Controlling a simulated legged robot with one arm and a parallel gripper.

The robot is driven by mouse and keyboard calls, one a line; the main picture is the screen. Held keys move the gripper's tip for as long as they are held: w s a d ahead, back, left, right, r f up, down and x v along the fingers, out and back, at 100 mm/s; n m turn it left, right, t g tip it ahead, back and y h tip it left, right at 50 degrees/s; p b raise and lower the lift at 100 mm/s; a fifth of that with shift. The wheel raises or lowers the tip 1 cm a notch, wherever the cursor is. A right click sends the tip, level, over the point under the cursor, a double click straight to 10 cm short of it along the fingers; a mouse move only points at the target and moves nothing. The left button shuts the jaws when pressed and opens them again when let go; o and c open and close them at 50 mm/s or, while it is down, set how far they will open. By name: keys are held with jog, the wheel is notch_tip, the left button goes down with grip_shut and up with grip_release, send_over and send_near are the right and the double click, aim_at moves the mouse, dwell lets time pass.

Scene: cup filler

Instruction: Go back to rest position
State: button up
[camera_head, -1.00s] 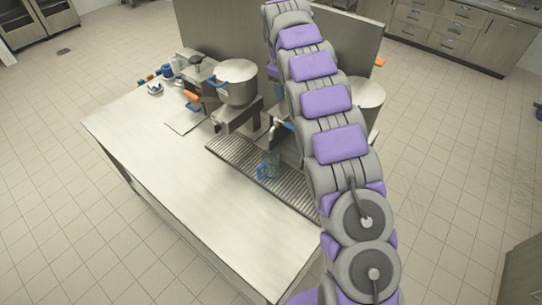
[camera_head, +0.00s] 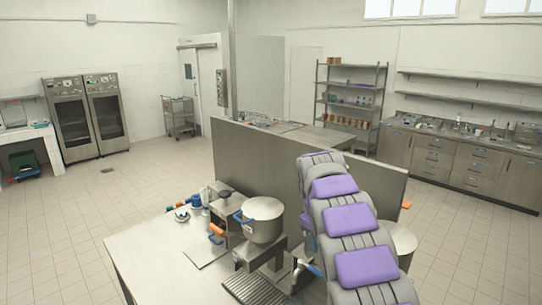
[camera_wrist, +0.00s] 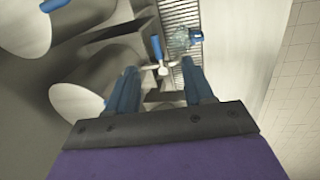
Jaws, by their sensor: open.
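My gripper (camera_wrist: 162,88) shows in the wrist view with its two blue fingers apart and nothing between them. It is above the filling station. A tap with a blue handle (camera_wrist: 156,48) appears just beyond the fingertips. A clear cup with a blue handle (camera_wrist: 185,38) stands on the slotted drip grate (camera_wrist: 191,72) below. In the head view my arm reaches over the station and my gripper is out of view. The grate (camera_head: 250,290) shows only in part at the bottom edge, and the cup is out of view there.
Open tiled floor (camera_head: 50,225) lies to the left.

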jog(key=s+d+f+m+g+b, duration=0.1)
jog(key=s+f+m+b, duration=0.2)
jog(key=s, duration=0.9)
jog(key=s+d+f+m+g+b, duration=0.15)
jog(key=s+b, duration=0.35)
jog(key=s, duration=0.8)
jog(key=s+a+f+m+b, duration=0.1)
jog(key=s+f, duration=0.3)
jog(key=s, duration=0.4)
jog(key=s+a+f+m+y+b, duration=0.1)
jog(key=s+f+b, duration=0.2)
jog(key=s+f, duration=0.2)
jog(key=s+f+m+b, duration=0.1)
jog(key=s+f+b, duration=0.2)
jog(key=s, duration=0.8)
notch_tip(320, 180, down, 2)
jog(key=shift+s+a+m+y, duration=0.35)
jog(key=shift+s+a+y, duration=0.05)
jog(key=shift+g, duration=0.25)
